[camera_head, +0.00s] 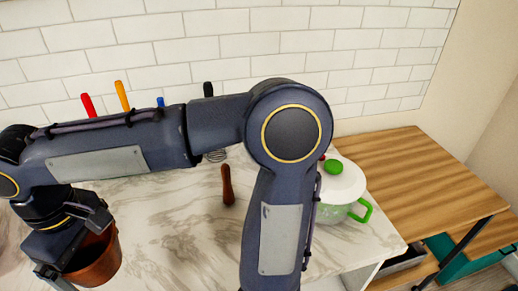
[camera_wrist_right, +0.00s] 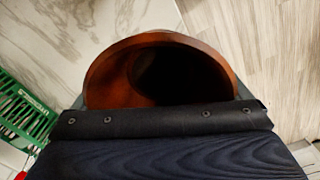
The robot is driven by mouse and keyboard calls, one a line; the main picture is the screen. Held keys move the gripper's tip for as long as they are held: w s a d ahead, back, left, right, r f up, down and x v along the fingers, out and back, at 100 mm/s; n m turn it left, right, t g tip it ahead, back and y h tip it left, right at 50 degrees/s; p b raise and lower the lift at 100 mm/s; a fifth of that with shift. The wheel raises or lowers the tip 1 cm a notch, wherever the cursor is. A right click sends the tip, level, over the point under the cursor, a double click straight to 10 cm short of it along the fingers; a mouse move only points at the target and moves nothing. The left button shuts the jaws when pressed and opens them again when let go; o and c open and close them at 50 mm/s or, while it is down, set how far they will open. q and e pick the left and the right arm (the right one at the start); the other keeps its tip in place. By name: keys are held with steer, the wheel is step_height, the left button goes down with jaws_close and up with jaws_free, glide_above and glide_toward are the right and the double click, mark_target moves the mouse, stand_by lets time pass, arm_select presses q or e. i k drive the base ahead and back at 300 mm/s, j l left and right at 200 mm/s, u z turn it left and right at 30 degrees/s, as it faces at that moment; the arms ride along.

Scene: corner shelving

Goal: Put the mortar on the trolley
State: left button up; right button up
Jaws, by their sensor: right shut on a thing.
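The mortar (camera_head: 97,262) is a reddish-brown wooden cup at the lower left of the head view. My right arm reaches across the picture to it, and my right gripper (camera_head: 74,246) is shut on its wall. In the right wrist view the mortar (camera_wrist_right: 108,78) shows its open mouth, with a dark inside. Its underside is hidden, so its exact height is unclear. A wooden-topped unit (camera_head: 425,175) with dark legs stands at the right; I cannot tell for sure whether it is the trolley. My left gripper is out of view.
A brown pestle (camera_head: 228,186) is on the marble counter (camera_head: 170,230). A white-lidded green pot (camera_head: 345,190) is at the counter's right. Coloured handles (camera_head: 122,95) stand along the tiled wall. The wooden top is clear. A green crate (camera_wrist_right: 25,115) shows in the wrist view.

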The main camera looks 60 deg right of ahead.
mark_target(421, 185)
steer(key=k+l+z, duration=0.1)
steer(key=k, duration=0.35)
steer(key=k+l+z, duration=0.1)
steer(key=k+l, duration=0.15)
steer(key=k, duration=0.15)
steer(key=k+l, duration=0.25)
steer(key=k, duration=0.2)
steer(key=k+l+z, duration=0.2)
steer(key=l, duration=0.85)
steer(key=l+z, duration=0.2)
steer(key=l, duration=0.8)
steer(key=i+l, duration=0.1)
steer(key=l, duration=0.2)
